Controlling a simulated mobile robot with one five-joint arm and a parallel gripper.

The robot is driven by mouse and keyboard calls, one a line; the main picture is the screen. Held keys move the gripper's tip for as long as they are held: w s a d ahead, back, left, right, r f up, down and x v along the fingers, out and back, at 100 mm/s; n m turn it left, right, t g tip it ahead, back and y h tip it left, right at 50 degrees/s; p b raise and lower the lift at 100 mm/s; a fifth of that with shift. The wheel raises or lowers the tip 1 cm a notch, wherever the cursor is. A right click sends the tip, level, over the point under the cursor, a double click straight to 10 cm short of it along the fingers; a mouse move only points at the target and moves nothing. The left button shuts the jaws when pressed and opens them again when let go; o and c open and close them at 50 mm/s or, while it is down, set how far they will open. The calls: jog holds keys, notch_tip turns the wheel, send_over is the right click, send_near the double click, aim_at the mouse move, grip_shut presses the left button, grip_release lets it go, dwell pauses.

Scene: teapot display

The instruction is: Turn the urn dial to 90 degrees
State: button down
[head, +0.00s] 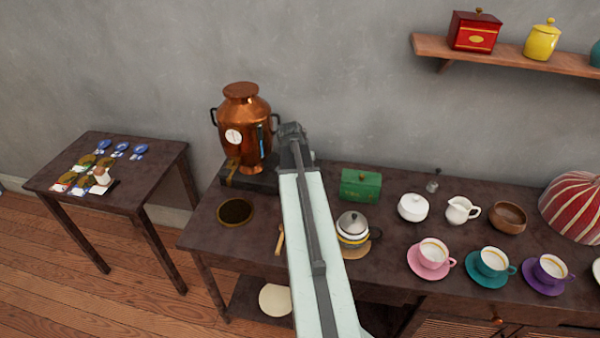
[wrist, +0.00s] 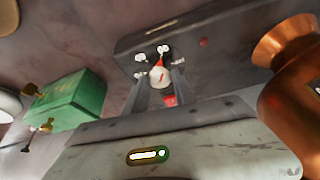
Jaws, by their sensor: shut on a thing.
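The copper urn (head: 243,128) stands on a dark base box (head: 262,179) at the left of the table. Its foot shows at the right of the wrist view (wrist: 290,75). The dial (wrist: 157,76), a small pale knob with a red pointer line, is on the base box (wrist: 225,35), with white marks around it. The pointer slants in the wrist view; I cannot read its exact angle. My gripper (wrist: 158,84) has its two fingers on either side of the dial and is shut on it. In the head view my arm hides the dial and fingertips.
A green box (head: 360,185) stands right of my arm, and a teapot (head: 352,228) nearer the front. A dark round mat (head: 235,212) lies left of my arm. Cups (head: 432,252) line the right. A small red light (wrist: 203,42) sits on the base box.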

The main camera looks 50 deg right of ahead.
jog(key=c, duration=1)
grip_release()
jog(key=shift+c, duration=0.2)
jog(key=p+v, duration=0.7)
jog(key=shift+s+r, duration=0.15)
jog(key=shift+r, duration=0.2)
jog(key=shift+a, duration=0.1)
jog(key=shift+f, duration=0.1)
